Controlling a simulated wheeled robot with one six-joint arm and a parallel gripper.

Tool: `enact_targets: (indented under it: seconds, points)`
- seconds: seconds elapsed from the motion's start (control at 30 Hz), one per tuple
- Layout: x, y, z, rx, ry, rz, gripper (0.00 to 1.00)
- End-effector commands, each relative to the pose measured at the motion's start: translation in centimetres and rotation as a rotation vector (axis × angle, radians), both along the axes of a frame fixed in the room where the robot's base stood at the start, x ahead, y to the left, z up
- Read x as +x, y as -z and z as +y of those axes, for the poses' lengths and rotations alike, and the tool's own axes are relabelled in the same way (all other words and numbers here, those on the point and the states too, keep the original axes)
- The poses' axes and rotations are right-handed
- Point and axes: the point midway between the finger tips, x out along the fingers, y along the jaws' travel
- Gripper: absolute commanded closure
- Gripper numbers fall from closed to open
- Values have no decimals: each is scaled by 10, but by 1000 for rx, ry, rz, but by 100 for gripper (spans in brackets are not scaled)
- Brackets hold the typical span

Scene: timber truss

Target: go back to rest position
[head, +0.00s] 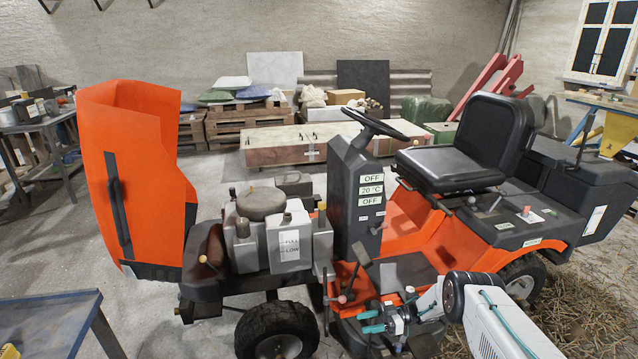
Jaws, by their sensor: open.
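My gripper (363,321) is low in the head view, right of centre, with its two teal fingers pointing left. The fingers are apart, and I see nothing between them. My white arm comes in from the lower right corner. The gripper is in front of the orange ride-on mower (410,215), by its lower middle part near the pedals and levers. I cannot tell whether it touches the mower.
The mower's orange hood (125,170) is tipped open at the left, beside the exposed engine (262,235). A blue-topped table (45,325) is at lower left. A grey workbench (35,125) stands far left. Straw (590,310) covers the floor at right. Pallets (235,125) stand behind.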

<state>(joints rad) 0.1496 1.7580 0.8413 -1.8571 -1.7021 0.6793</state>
Motion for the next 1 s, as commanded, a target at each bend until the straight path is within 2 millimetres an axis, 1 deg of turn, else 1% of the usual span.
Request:
enact_targets:
  seconds: [0.1,0.27,0.37,0.47,0.57,0.6,0.67,0.7,0.77,0.8,0.87,0.9,0.97,1.0]
  points:
    - [16,-13,4,-20,34,-27,52]
    - [43,-36,4,-57,102,-75,52]
    - [65,-56,4,-89,162,-112,52]
    - [91,-81,2,-126,233,-154,52]
    - [120,-115,-1,-174,323,-204,52]
    - [134,-133,-2,-198,368,-228,52]
    - [156,-163,-7,-238,444,-265,52]
    - [169,-185,-10,-266,500,-286,52]
    - [188,-218,-16,-311,583,-318,52]
    - [198,-240,-21,-341,638,-333,52]
    - [210,-273,-29,-385,719,-354,52]
    - [216,-295,-35,-414,773,-365,52]
    - [222,-328,-45,-459,854,-376,52]
    - [224,-349,-52,-489,907,-381,52]
